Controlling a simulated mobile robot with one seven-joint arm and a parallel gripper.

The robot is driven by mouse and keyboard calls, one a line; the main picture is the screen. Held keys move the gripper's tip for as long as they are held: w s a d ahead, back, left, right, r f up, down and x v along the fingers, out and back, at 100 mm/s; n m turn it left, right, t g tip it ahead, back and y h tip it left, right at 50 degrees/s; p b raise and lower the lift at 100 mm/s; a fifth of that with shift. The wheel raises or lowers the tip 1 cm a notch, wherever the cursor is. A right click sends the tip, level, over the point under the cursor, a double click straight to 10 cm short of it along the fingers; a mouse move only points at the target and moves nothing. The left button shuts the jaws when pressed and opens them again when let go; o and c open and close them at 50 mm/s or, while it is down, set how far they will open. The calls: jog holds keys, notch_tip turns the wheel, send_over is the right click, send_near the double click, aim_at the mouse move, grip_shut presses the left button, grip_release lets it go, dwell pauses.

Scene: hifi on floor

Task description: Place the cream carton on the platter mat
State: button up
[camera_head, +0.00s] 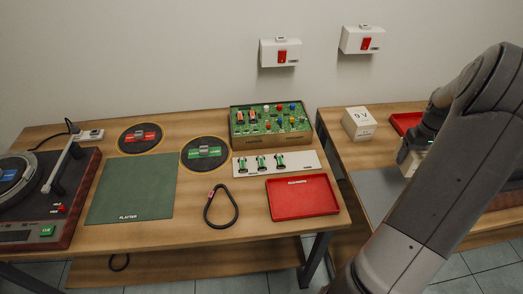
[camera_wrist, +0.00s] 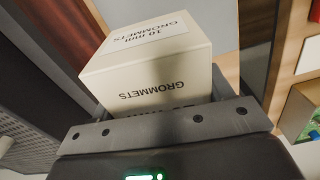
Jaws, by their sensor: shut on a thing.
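The cream carton, printed "10 mm GROMMETS", fills the upper middle of the wrist view (camera_wrist: 150,78). My gripper (camera_wrist: 165,125) is shut on it. In the head view my gripper (camera_head: 408,152) is at the right, over the right-hand table, with a small pale part of the carton (camera_head: 413,163) showing; my arm hides part of that area. The platter mat (camera_head: 132,190) is a flat green mat marked "PLATTER" on the left table, well to the left of my gripper. Its surface is bare.
A turntable (camera_head: 45,200) stands left of the mat. A red tray (camera_head: 302,196), circuit board box (camera_head: 270,128) and "9 V" carton (camera_head: 359,123) stand between mat and gripper.

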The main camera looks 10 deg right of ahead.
notch_tip(320, 180, up, 8)
jog(key=shift+w+a+r, duration=0.1)
jog(key=shift+w+a, duration=0.3)
jog(key=w+a+n, duration=0.4)
jog(key=w+a, duration=0.8)
jog(key=a, duration=0.3)
jog(key=w+a+n, duration=0.2)
jog(key=w+a, duration=0.2)
jog(key=a, duration=0.6)
jog(key=w+a+n, duration=0.2)
jog(key=w+a, duration=0.1)
jog(key=a, duration=0.6)
jog(key=n, duration=0.7)
send_over(141, 184)
jog(key=shift+y, duration=0.3)
notch_tip(141, 184, down, 12)
jog(key=shift+s+d+f, duration=0.1)
jog(key=shift+s+d, duration=0.05)
jog(key=shift+f, duration=1.95)
